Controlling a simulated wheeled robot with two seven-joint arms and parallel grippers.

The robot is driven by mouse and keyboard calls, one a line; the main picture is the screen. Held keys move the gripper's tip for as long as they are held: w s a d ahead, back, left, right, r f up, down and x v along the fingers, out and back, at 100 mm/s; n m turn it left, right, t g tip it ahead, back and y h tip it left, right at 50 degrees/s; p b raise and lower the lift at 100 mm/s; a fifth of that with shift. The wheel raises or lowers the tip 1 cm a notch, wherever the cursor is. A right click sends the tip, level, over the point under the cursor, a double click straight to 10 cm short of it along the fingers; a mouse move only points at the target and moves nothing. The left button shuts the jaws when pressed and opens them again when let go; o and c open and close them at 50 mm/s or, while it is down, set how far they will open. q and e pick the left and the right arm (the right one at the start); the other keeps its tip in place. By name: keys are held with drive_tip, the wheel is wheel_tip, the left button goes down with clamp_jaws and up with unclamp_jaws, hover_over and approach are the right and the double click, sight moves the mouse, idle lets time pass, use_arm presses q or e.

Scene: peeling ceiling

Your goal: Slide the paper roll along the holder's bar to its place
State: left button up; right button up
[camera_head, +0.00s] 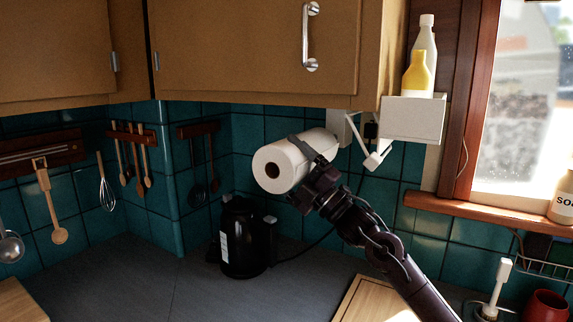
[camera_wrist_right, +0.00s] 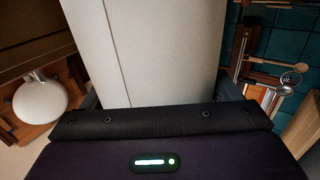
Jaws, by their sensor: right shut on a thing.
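The white paper roll (camera_head: 268,157) lies on its side under the wall cabinet, its dark core hole facing the left front. My right gripper (camera_head: 310,160) is shut on the roll, coming from the lower right, one finger lying across its top. In the wrist view the roll (camera_wrist_right: 150,50) fills the space between the fingers. The white holder (camera_head: 341,126) hangs under the cabinet at the roll's far right end, with a white angled arm (camera_head: 376,159) lower right. The holder's bar is hidden, so I cannot tell whether the roll is on it. My left gripper is out of view.
A black kettle (camera_head: 242,240) stands on the counter below the roll. The cabinet (camera_head: 255,45) is close above. A white wall box (camera_head: 413,118) with bottles is at the right, beside the window frame. Utensils hang along the left wall. A cutting board (camera_head: 362,300) lies below my right arm.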

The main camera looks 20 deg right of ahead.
drive_tip(key=shift+w+d, duration=0.85)
drive_tip(key=shift+d, duration=0.2)
drive_tip(key=shift+w+d, duration=0.8)
drive_tip(key=shift+d, duration=0.25)
drive_tip(key=shift+w+d, duration=0.75)
drive_tip(key=shift+d, duration=0.2)
drive_tip(key=shift+w+d, duration=0.75)
drive_tip(key=shift+d, duration=0.2)
drive_tip(key=o, duration=1.3)
drive_tip(key=shift+c, duration=0.2)
drive_tip(key=shift+s+f, duration=0.15)
drive_tip(key=shift+f, duration=0.05)
drive_tip(key=b+v, duration=0.4)
drive_tip(key=v, duration=0.3)
drive_tip(key=shift+s+d, duration=0.15)
